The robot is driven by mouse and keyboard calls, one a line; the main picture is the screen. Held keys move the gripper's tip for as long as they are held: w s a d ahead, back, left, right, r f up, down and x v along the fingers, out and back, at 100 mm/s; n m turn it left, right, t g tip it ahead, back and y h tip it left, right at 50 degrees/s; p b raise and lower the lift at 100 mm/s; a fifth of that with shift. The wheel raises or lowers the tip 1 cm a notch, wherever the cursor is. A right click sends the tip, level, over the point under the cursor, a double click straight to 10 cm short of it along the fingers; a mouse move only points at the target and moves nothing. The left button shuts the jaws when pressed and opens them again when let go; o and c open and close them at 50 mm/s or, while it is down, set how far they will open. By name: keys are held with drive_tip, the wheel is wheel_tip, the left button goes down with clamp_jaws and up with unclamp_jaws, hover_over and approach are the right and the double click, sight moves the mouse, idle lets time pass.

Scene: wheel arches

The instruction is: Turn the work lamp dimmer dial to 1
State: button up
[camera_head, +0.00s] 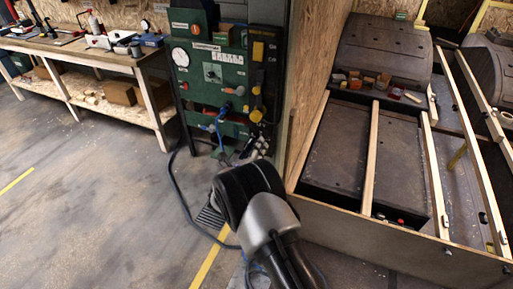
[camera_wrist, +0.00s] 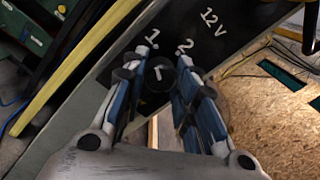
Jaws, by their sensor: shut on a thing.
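The dimmer dial (camera_wrist: 160,72) is a small dark round knob with a short white mark. It sits on a dark grey panel (camera_wrist: 120,62), below the white markings "1" and "2", with "12 V" farther right. Its white mark appears to lie between the two numbers; the exact setting is hard to tell. My gripper (camera_wrist: 164,64) is shut on the dial, with one blue-and-grey finger on each side. In the head view my gripper (camera_head: 258,146) is small and partly hidden behind my wrist, at the end of the wooden wall. The dial cannot be made out there.
A green panel with gauges and valves (camera_head: 212,75) stands left of the wooden wall (camera_head: 310,85). A workbench (camera_head: 85,52) with tools is at the back left. A low wooden-framed bed (camera_head: 385,245) with wheel arches fills the right. The floor at left is clear.

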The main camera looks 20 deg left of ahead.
drive_tip(key=o, duration=1.1)
drive_tip(key=s, duration=0.4)
drive_tip(key=s+a, duration=0.1)
drive_tip(key=s, duration=0.7)
drive_tip(key=shift+a+f, duration=0.1)
drive_tip(key=shift+a, duration=0.3)
drive_tip(key=shift+w, duration=0.1)
